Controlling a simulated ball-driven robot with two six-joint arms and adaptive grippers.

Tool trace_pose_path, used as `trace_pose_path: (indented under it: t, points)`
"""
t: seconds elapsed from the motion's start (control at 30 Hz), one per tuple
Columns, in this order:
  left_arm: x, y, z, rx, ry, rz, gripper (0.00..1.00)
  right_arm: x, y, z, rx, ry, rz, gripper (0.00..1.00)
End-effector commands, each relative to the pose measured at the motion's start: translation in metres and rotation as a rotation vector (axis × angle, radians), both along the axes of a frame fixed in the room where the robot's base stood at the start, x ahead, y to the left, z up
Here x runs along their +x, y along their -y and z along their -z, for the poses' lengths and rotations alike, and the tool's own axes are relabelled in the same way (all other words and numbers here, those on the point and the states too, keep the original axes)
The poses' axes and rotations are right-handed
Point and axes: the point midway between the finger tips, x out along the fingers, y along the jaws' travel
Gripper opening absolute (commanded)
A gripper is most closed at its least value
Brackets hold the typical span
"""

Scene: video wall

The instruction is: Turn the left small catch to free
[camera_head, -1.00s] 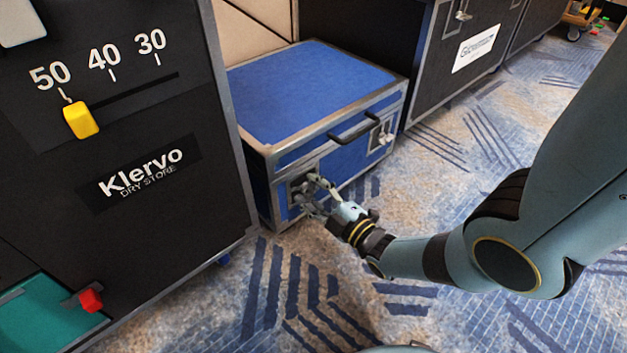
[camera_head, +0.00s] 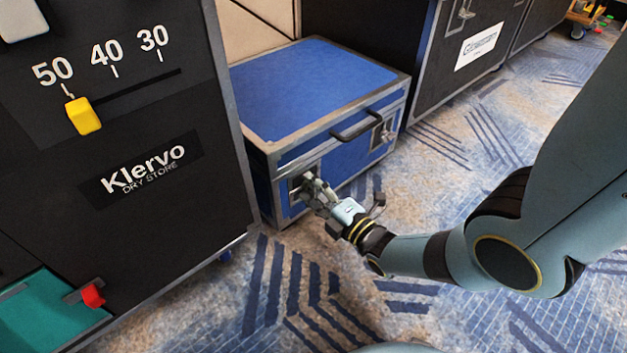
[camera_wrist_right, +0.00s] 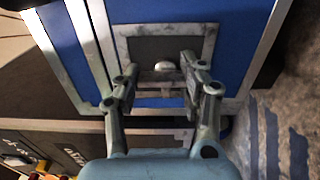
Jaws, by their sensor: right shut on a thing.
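The blue case (camera_head: 310,88) with metal edges stands on the carpet, its lid down. The left small catch sits in a recessed metal plate at the left of its front face; in the right wrist view the catch (camera_wrist_right: 163,68) shows as a small metal knob. My right gripper (camera_head: 313,188) is at this catch, its fingers (camera_wrist_right: 162,84) on either side of it and shut on it. The gripper hides most of the catch in the head view. The right catch (camera_head: 386,133) is clear of the gripper. My left gripper is not in view.
A black handle (camera_head: 357,125) sticks out between the two catches. The black Klervo cabinet (camera_head: 130,230) stands close on the left, with a yellow slider (camera_head: 83,116) and a red knob (camera_head: 93,296). Another black case (camera_head: 440,85) is behind. Carpet (camera_head: 450,150) in front is free.

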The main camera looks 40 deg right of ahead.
Motion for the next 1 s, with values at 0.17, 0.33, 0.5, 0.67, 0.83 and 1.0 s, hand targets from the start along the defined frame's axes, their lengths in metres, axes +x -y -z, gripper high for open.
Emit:
trace_pose_path:
  t: [0.17, 0.33, 0.5, 0.67, 0.83, 1.0]
  points:
    - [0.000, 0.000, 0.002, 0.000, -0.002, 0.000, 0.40, -0.007, -0.003, 0.011, -0.002, -0.033, -0.002, 0.09]
    - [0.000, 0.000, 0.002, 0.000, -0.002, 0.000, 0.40, -0.007, -0.003, 0.011, -0.002, -0.033, -0.002, 0.45]
    - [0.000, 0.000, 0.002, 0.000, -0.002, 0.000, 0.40, -0.006, -0.002, 0.010, -0.001, -0.031, -0.002, 0.67]
    - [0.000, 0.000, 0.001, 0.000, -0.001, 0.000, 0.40, -0.004, -0.001, 0.007, -0.002, -0.024, -0.001, 0.77]
    - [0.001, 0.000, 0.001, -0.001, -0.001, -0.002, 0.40, -0.003, 0.000, 0.006, -0.001, -0.019, 0.000, 0.77]
    - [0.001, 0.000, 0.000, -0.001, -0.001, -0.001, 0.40, -0.018, 0.001, 0.006, -0.002, -0.020, 0.000, 0.77]
